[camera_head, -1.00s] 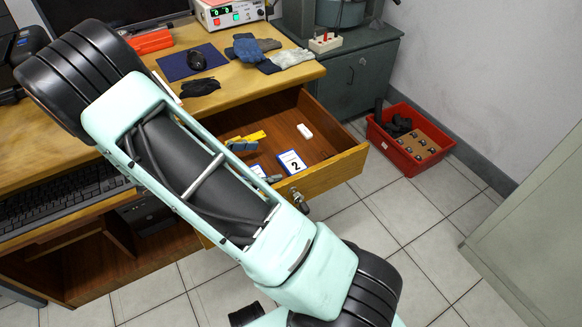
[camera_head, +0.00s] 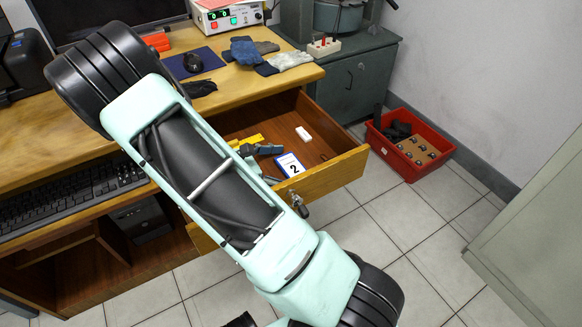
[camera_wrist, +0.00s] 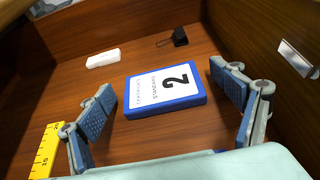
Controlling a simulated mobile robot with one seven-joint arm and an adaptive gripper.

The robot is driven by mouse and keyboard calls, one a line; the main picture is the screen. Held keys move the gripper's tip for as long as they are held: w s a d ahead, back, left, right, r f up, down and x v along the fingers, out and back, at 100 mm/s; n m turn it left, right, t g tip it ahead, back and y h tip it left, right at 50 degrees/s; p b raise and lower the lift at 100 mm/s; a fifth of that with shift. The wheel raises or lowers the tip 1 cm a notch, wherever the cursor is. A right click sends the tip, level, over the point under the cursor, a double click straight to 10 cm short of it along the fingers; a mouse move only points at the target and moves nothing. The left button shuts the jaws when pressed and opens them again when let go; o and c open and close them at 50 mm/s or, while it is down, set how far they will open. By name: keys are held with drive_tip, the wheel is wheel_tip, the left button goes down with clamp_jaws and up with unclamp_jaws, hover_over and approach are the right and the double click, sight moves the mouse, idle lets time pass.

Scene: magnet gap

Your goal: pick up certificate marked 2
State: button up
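The certificate marked 2 (camera_wrist: 165,87) is a white card with a blue border and thick blue edges, lying flat on the drawer floor. In the head view the certificate (camera_head: 290,165) lies near the drawer's front wall. My gripper (camera_wrist: 168,100) is open in the wrist view, with one blue-padded finger left of the certificate and the other to its right. Both fingers look clear of it, and nothing is held. In the head view my arm hides part of the drawer, and part of the gripper shows left of the certificate.
The open wooden drawer (camera_head: 335,178) has walls around the certificate. A white block (camera_wrist: 103,58), a black clip (camera_wrist: 180,37) and a yellow ruler (camera_wrist: 45,150) lie inside it. A red crate (camera_head: 432,164) stands on the floor to the right. Gloves lie on the desk above.

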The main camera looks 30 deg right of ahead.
drive_tip(key=c, duration=1.1)
